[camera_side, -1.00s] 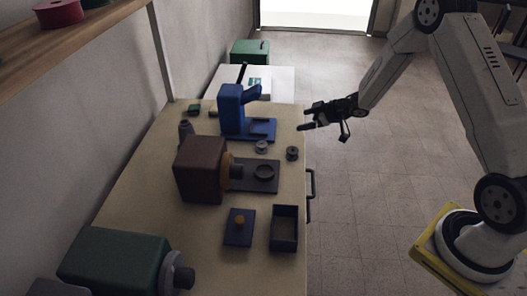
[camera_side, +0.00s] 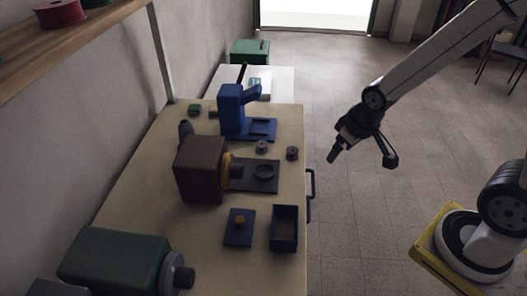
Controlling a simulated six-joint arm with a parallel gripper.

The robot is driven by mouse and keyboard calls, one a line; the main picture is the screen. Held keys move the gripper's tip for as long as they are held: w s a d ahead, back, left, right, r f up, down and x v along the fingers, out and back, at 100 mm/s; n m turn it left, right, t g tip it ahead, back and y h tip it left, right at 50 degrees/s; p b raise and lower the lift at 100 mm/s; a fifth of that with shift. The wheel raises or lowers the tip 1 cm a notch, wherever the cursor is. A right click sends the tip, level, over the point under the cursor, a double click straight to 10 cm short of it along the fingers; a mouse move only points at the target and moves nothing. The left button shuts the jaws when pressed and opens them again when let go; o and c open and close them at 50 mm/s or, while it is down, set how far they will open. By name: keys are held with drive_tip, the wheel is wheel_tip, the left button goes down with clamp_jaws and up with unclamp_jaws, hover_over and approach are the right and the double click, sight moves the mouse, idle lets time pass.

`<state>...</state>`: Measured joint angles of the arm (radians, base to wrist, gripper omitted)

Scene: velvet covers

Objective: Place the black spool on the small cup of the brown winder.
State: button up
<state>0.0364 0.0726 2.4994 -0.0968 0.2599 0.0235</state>
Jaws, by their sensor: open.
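The brown winder (camera_side: 201,168) stands on the bench, with a yellow-brown ring and a dark spindle on its right side. A dark plate (camera_side: 262,186) lies beside it, with a small round cup (camera_side: 264,171) on it. Two small dark spools stand behind the plate: a greyer one (camera_side: 262,147) and a blacker one (camera_side: 292,153) nearer the bench's right edge. My gripper (camera_side: 362,160) is open and empty, off the bench to the right of the spools, angled down with its fingers spread.
A blue press (camera_side: 233,110) stands behind the spools. A blue open box (camera_side: 284,229) and a blue lid with an orange knob (camera_side: 239,228) lie in front. A green machine (camera_side: 115,262) is at front left. A handle (camera_side: 311,185) juts from the bench's right edge.

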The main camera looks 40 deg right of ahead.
drive_tip(key=s, duration=0.1)
drive_tip(key=s+a, duration=0.1)
drive_tip(key=s+g, duration=0.1)
drive_tip(key=shift+s+a+r, duration=0.1)
drive_tip(key=shift+s+a, duration=0.05)
drive_tip(key=shift+a, duration=0.15)
drive_tip(key=shift+o, duration=0.3)
